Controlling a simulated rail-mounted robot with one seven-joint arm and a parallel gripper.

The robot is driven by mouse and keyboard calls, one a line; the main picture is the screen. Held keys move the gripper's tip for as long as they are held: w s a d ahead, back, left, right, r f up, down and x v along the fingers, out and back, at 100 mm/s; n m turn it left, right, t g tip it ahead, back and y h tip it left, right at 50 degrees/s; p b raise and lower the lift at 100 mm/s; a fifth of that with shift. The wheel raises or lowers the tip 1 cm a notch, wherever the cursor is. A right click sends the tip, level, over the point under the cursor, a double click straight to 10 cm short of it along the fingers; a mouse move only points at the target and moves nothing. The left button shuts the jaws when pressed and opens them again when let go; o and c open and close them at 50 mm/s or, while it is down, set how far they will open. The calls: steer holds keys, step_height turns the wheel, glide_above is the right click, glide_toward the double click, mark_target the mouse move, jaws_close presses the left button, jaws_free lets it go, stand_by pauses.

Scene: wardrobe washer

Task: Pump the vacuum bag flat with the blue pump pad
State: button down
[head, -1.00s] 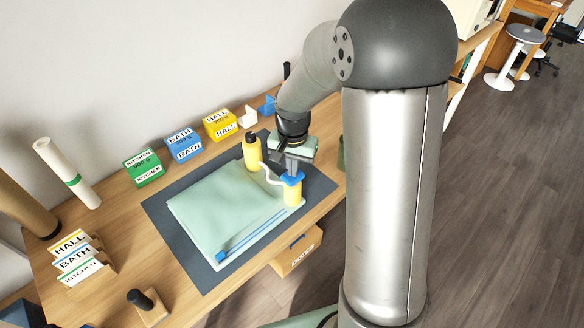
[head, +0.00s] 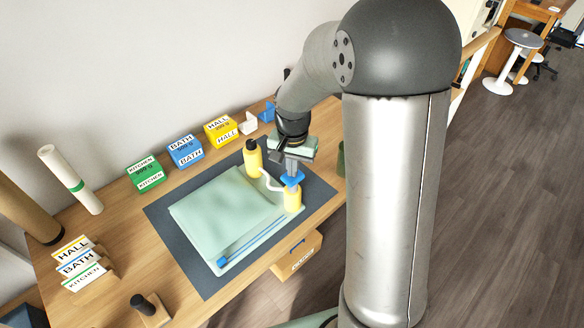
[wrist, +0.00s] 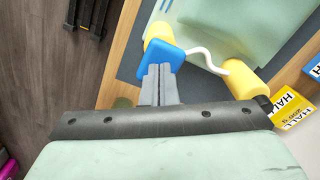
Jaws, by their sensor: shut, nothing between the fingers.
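The pale green vacuum bag (head: 205,215) lies on the dark mat, with a blue zip strip (head: 250,240) along its front edge. The yellow pump (head: 292,199) stands at the bag's right end, topped by the blue pump pad (head: 291,179). A white hose (head: 272,183) links it to a second yellow cylinder (head: 252,156) with a black top. My gripper (head: 291,170) is shut and empty, pointing down at the pad. In the wrist view the closed fingertips (wrist: 159,70) overlap the blue pad (wrist: 165,57); contact cannot be told for certain.
Green (head: 145,173), blue (head: 186,151) and yellow (head: 221,130) labelled boxes line the wall side. Label cards (head: 80,265) and a black-knobbed stamp (head: 148,308) are at the left. A labelled wooden box (head: 298,257) sits below the table's front edge.

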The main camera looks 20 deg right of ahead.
stand_by(0.4)
steer(key=shift+r+p, duration=0.7)
steer(key=shift+r, duration=0.25)
step_height(320, 180, up, 7)
steer(key=p, duration=0.4)
steer(key=shift+p, duration=0.35)
steer(key=s+r+n, duration=0.3)
steer(key=s, duration=0.7)
steer(key=s+r+n+t, duration=0.1)
steer(key=s+r+n, duration=0.2)
steer(key=s, duration=0.8)
steer(key=shift+n, duration=0.3)
